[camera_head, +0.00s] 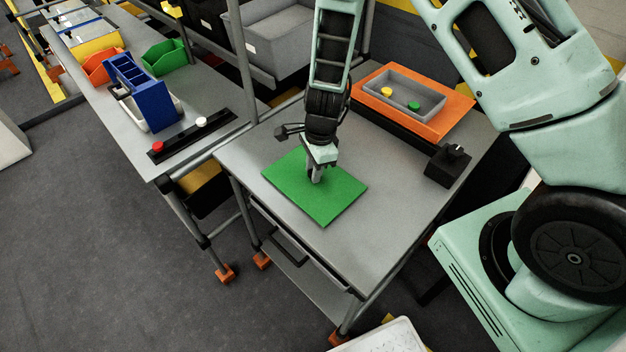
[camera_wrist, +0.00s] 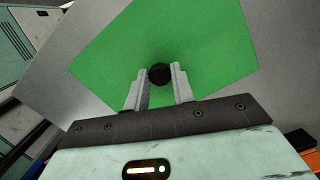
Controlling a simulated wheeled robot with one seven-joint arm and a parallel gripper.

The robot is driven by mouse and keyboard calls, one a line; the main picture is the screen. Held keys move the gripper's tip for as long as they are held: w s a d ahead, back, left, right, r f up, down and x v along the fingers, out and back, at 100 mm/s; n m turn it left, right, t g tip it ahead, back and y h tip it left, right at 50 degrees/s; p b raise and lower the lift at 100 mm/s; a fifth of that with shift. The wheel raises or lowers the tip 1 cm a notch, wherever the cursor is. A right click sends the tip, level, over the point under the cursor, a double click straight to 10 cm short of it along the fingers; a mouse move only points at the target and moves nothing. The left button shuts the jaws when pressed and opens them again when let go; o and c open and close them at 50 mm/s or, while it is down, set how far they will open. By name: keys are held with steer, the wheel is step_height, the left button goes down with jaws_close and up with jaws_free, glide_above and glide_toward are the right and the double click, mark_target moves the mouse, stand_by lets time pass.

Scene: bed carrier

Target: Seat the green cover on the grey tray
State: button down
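The green cover (camera_head: 340,196) is a thin flat plate on the grey table, near its front left part. A round black knob (camera_wrist: 160,73) stands on the cover's middle. My gripper (camera_head: 316,178) points down over the cover. In the wrist view its two fingertips (camera_wrist: 160,76) are on either side of the knob, very close to it; I cannot tell whether they press on it. The grey tray (camera_head: 372,84) sits in an orange frame (camera_head: 436,128) at the back right of the table. It is uncovered and holds a yellow and a green round piece.
A black box (camera_head: 447,168) stands at the table's right edge, in front of the orange frame. A grey bin (camera_head: 268,45) is on a rack behind. A side bench (camera_head: 205,82) at left carries a blue rack and coloured bins. The table between cover and frame is clear.

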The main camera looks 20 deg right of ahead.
step_height(320, 180, up, 9)
steer(key=w+d+r+p, duration=0.4)
steer(key=w+d, duration=0.6)
steer(key=w+d+r+p, duration=0.1)
steer(key=w+d+p, duration=0.1)
steer(key=d, duration=1.1)
steer(key=w+d+r+p, duration=0.2)
steer(key=w+d+p, duration=0.1)
steer(key=d, duration=1)
steer(key=shift+d, duration=0.25)
steer(key=shift+w+r, duration=0.1)
steer(key=shift+f+b, duration=1.95)
steer(key=shift+f, duration=0.95)
steer(key=shift+f+b, duration=0.7)
steer(key=shift+f, duration=0.15)
